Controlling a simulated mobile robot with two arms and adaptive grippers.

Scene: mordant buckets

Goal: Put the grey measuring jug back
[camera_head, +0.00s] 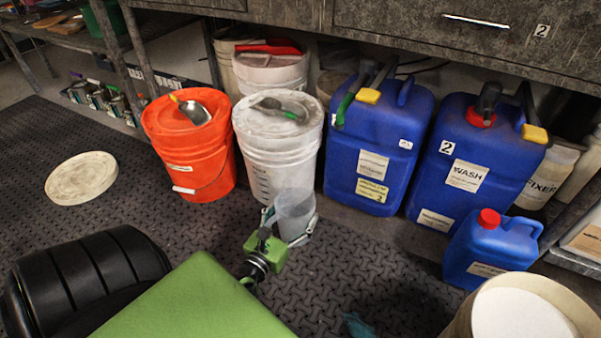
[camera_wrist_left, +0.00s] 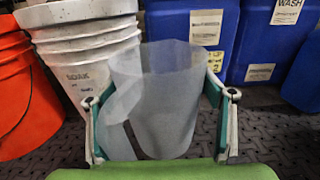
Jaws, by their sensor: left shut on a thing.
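The grey measuring jug (camera_head: 295,212) is a translucent, open-topped cup. My left gripper (camera_head: 290,224) is shut on it, with one finger on each side. The jug looks upright, in front of the white bucket (camera_head: 277,150). In the left wrist view the jug (camera_wrist_left: 165,95) is between the fingers of the left gripper (camera_wrist_left: 160,112), and its handle side faces left. The white bucket is behind it to the left in that view. Whether the jug touches the floor, I cannot tell. My right gripper is not in view.
An orange bucket (camera_head: 188,150) stands left of the white one. Two large blue canisters (camera_head: 377,140) (camera_head: 470,150) and a small blue can (camera_head: 489,250) stand right. A round lid (camera_head: 81,178) lies on the black mat. A tub (camera_head: 460,322) is at front right. A bench (camera_head: 430,30) overhangs behind.

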